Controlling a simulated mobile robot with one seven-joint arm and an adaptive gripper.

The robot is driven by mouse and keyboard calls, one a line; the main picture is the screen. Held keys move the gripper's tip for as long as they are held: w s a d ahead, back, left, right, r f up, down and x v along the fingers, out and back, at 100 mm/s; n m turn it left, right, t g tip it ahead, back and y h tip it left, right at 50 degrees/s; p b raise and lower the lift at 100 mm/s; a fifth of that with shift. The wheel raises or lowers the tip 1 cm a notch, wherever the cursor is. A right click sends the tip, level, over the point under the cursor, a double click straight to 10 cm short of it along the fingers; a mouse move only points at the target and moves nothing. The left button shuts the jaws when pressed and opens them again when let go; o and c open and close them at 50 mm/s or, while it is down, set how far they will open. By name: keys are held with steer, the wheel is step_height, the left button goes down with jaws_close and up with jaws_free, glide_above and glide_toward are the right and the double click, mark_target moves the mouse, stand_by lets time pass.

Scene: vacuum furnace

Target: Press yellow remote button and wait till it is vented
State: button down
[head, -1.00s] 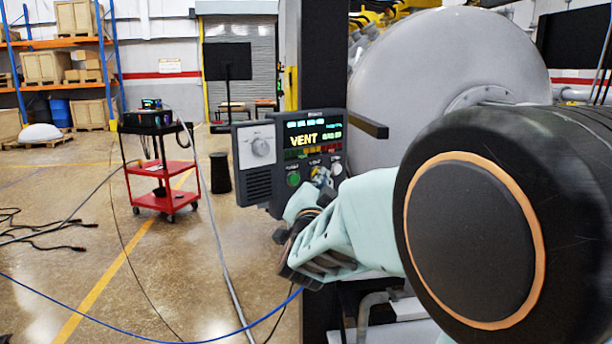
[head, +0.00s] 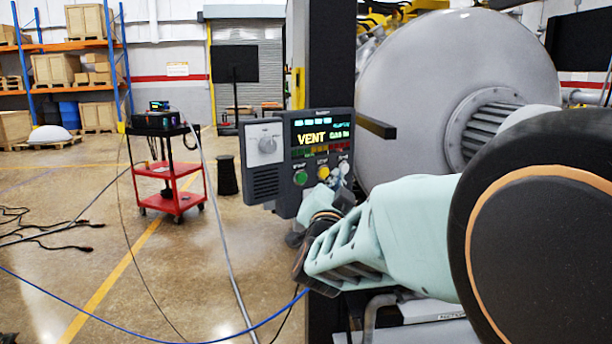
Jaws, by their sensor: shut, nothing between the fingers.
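The control panel (head: 296,157) stands on the dark post in front of the furnace. Its screen (head: 322,133) shows "VENT" in yellow and smaller text that looks like "GAS IN" in green. Below the screen, the yellow button (head: 323,173) sits between a green button (head: 300,177) and a whitish one (head: 344,167). My gripper (head: 334,193) is shut and empty, just below the yellow button. The yellow button is visible above the fingertips; a small gap or contact cannot be told for sure. The large grey furnace vessel (head: 420,90) is behind the panel.
A dark bar (head: 376,126) juts from the post right of the panel. A red cart (head: 170,180) with equipment stands at left on open floor. Cables (head: 120,325) run across the floor. Shelves (head: 75,60) with crates are far left.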

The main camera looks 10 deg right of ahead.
steer(key=shift+s+d+r+b, duration=0.1)
steer(key=shift+s+d+b, duration=0.4)
steer(key=shift+s, duration=0.5)
steer(key=shift+s+d+r+b, duration=0.1)
steer(key=shift+s+d+b, duration=0.15)
steer(key=shift+s+d, duration=0.55)
steer(key=shift+s+a, duration=0.1)
steer(key=shift+a, duration=0.2)
steer(key=p, duration=0.1)
steer(key=w+p, duration=0.1)
steer(key=p, duration=0.1)
steer(key=shift+w+a+r, duration=0.15)
steer(key=shift+w+a, duration=0.15)
steer(key=shift+a, duration=0.1)
